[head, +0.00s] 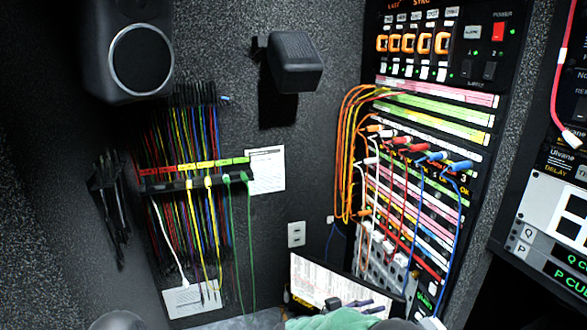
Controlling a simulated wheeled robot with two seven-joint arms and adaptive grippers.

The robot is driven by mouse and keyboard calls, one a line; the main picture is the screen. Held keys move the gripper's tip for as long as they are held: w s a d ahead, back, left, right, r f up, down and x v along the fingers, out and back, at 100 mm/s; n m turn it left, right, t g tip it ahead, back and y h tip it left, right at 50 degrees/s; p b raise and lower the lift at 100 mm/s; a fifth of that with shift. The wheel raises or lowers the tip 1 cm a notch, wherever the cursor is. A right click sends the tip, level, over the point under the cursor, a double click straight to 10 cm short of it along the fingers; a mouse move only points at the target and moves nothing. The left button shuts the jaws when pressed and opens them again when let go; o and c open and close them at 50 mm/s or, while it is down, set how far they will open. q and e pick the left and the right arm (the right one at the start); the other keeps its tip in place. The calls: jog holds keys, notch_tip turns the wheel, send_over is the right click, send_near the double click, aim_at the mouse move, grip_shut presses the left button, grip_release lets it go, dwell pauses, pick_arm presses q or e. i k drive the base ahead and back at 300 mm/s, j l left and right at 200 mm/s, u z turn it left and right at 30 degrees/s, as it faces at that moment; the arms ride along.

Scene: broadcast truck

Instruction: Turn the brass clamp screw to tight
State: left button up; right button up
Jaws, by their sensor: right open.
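I cannot make out the brass clamp screw in the head view. My right gripper (350,304) shows small and dark at the bottom edge, in front of the lower part of a bright screen (328,283). It is open, and I see nothing between its fingers. A green rounded thing (335,321) lies just below it, cut off by the picture's edge. My left gripper is not in view.
A patch panel (485,205) with orange, red and blue cables stands on the right. Hanging cables (205,235) cover the left wall. A speaker (140,60) and a dark wall-mounted box (294,62) are higher up. A white wall outlet (296,234) is above the screen.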

aim_at(416, 274)
jog(key=k+j, duration=0.1)
jog(key=k, duration=0.8)
